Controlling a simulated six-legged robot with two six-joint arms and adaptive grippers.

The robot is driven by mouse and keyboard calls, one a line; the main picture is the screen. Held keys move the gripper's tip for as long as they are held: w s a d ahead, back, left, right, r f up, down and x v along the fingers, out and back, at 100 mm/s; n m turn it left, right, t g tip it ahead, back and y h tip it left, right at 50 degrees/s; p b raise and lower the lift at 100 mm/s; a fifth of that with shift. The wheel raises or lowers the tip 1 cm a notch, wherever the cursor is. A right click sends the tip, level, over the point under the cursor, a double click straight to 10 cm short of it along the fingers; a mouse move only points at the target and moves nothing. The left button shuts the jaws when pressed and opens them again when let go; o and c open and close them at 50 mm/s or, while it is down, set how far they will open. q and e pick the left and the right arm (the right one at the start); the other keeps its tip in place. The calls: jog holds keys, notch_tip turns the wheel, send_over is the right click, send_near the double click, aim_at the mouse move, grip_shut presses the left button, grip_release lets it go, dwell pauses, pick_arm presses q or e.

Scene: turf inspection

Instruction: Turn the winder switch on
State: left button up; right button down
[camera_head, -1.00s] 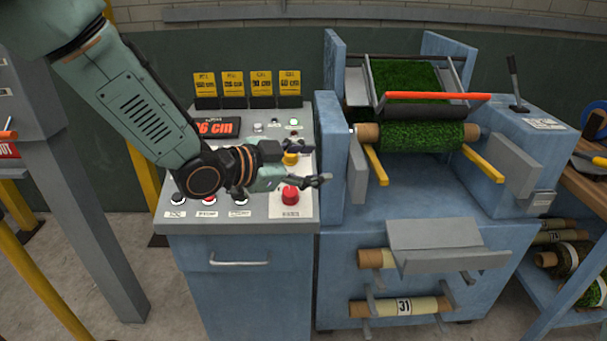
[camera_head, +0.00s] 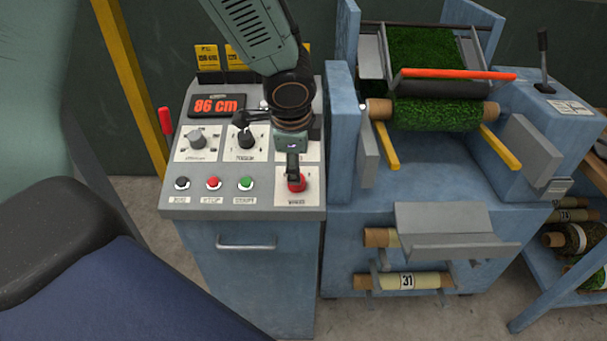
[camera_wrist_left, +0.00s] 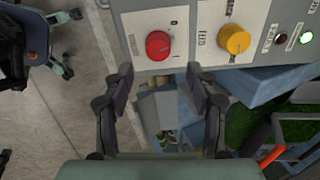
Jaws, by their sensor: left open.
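The winder switch (camera_head: 297,183) is a red rotary knob on a white plate at the front right corner of the control panel. It also shows as a round red knob (camera_wrist_left: 158,45) with 0 and I marks beside it in the left wrist view. Its exact setting is too small to tell. My left gripper (camera_head: 293,168) hangs over it in the head view, partly covering it. In the left wrist view my left gripper (camera_wrist_left: 160,82) is open and empty, with the knob ahead between the fingers and apparently apart from them. My right gripper is not in view.
A yellow FEED knob (camera_wrist_left: 234,39) sits beside the red one. Black, red and green buttons (camera_head: 214,183) line the panel's front left, below grey and black knobs and an 86 cm display (camera_head: 216,105). The turf winding machine (camera_head: 440,220) stands directly right of the panel.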

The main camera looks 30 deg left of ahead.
pick_arm(q)
jog(key=x, duration=0.2)
jog(key=b+x, duration=0.1)
jog(key=x, duration=0.1)
jog(key=b+x, duration=0.1)
jog(key=x, duration=0.2)
jog(key=shift+s+a, duration=0.15)
jog(key=shift+s, duration=0.2)
jog(key=shift+w+f, duration=0.25)
jog(key=shift+f, duration=0.1)
jog(key=shift+s, duration=0.1)
jog(key=shift+r, duration=0.1)
jog(key=c, duration=1.2)
jog(key=shift+o, duration=0.2)
